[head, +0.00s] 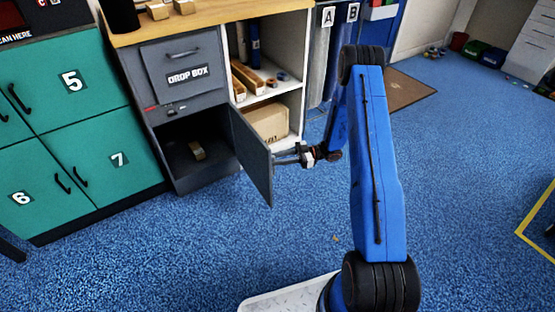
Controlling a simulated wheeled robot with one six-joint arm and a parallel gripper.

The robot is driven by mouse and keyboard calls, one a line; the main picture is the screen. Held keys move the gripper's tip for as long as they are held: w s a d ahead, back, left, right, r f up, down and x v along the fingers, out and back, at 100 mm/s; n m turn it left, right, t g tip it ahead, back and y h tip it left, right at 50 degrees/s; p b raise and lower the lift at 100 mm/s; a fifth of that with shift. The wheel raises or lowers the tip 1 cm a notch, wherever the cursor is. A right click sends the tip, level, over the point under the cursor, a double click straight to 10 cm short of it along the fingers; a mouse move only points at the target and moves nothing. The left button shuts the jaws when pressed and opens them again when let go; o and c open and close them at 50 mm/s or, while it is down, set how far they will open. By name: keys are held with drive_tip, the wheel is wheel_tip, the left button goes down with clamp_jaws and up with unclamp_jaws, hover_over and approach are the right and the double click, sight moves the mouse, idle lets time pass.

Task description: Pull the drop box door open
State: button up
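The drop box (183,75) is a grey cabinet with a "DROP BOX" label on its upper front. Its grey lower door (252,155) stands swung out wide to the right, and the dark compartment (180,150) behind it is exposed.
Open shelves (272,75) with tubes and a cardboard carton (267,122) stand right of the drop box, behind the door. Green numbered lockers (75,85) are on the left. The blue carpet (190,250) before the cabinet is mostly clear. A brown mat (405,92) lies farther back.

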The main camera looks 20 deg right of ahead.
drive_tip(key=s+d, duration=0.1)
drive_tip(key=d, duration=1.6)
drive_tip(key=shift+d, duration=0.2)
